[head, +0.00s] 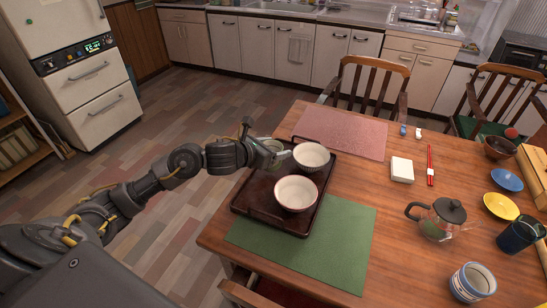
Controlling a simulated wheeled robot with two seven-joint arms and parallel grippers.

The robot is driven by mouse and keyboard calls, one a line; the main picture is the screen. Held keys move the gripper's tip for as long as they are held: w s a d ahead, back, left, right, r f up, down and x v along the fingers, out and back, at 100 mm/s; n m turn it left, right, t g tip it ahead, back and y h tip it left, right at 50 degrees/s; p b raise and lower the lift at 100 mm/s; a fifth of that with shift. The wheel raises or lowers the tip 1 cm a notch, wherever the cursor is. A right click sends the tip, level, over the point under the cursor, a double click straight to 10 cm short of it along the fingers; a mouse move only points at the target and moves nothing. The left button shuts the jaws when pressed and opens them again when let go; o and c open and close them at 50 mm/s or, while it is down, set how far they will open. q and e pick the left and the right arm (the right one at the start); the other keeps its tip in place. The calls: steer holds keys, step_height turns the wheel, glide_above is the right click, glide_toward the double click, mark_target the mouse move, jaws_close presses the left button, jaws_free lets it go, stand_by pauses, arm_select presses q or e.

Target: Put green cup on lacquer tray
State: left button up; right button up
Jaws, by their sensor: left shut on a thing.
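The dark lacquer tray (252,205) lies at the left end of the wooden table. A pale green cup (276,146) shows in part at the tray's far left corner, partly hidden by my gripper. My left gripper (268,154) reaches in from the left and is shut on the green cup. Whether the cup touches the tray cannot be told. Two white bowls stand on the tray: one (311,155) just right of the cup, and a red-rimmed one (296,192) nearer to me. My right gripper is not in view.
A pink mat (343,132) lies beyond the tray, a green mat (335,240) on the near side. A white box (402,169), red chopsticks (430,165), a glass teapot (437,222) and a striped cup (473,283) stand to the right. The tray's left part is bare.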

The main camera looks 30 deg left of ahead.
arm_select(q)
steer(key=f, duration=0.3)
steer(key=shift+w+a+f, duration=0.25)
steer(key=shift+a+f, duration=0.05)
steer(key=shift+f, duration=0.15)
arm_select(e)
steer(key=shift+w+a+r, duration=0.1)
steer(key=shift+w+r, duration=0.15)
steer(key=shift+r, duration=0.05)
arm_select(q)
steer(key=shift+f+b, duration=0.15)
steer(key=shift+b, duration=0.15)
steer(key=o, duration=1)
steer(key=shift+o, duration=0.5)
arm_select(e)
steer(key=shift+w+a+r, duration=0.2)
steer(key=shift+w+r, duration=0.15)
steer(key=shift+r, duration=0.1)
